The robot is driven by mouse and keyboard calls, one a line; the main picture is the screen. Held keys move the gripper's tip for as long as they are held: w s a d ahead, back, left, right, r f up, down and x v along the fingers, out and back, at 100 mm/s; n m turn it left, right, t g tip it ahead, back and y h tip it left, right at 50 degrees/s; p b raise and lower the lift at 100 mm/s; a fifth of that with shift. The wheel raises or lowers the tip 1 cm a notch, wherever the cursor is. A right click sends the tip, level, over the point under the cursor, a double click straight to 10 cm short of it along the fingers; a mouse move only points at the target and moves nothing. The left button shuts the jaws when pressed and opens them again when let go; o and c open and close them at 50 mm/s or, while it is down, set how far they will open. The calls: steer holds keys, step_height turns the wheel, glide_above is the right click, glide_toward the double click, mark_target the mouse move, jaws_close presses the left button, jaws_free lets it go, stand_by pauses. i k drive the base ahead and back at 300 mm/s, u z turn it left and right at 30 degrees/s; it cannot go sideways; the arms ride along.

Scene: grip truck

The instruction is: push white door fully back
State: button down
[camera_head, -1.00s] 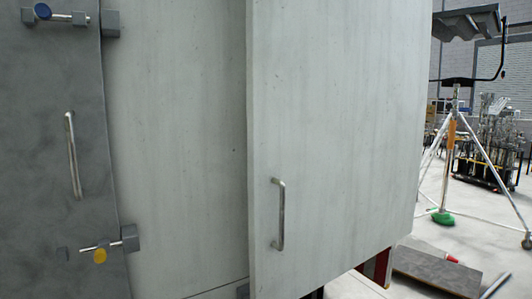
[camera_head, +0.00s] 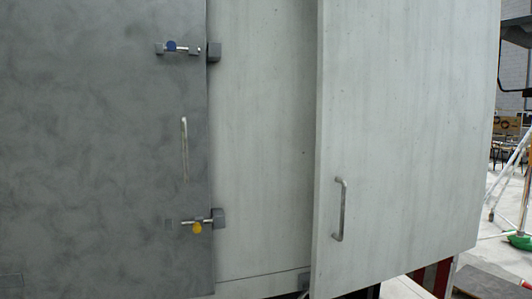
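The white door (camera_head: 410,130) stands open on the right side of the head view, with its left edge toward me and a metal bar handle (camera_head: 339,210) low on its face. A pale wall panel (camera_head: 262,150) shows between it and a grey door at the left. How far the white door is from its fully back position cannot be told. My gripper is not in view.
The grey door (camera_head: 95,150) fills the left, with its own handle (camera_head: 184,149), a blue-knobbed latch (camera_head: 171,46) and a yellow-knobbed latch (camera_head: 197,228). A light stand with a green foot (camera_head: 519,242) and a dark board (camera_head: 490,281) on the floor are at the far right.

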mark_target(407, 89)
steer(key=u, duration=0.9)
steer(key=i, duration=1.4)
steer(key=z, duration=1.25)
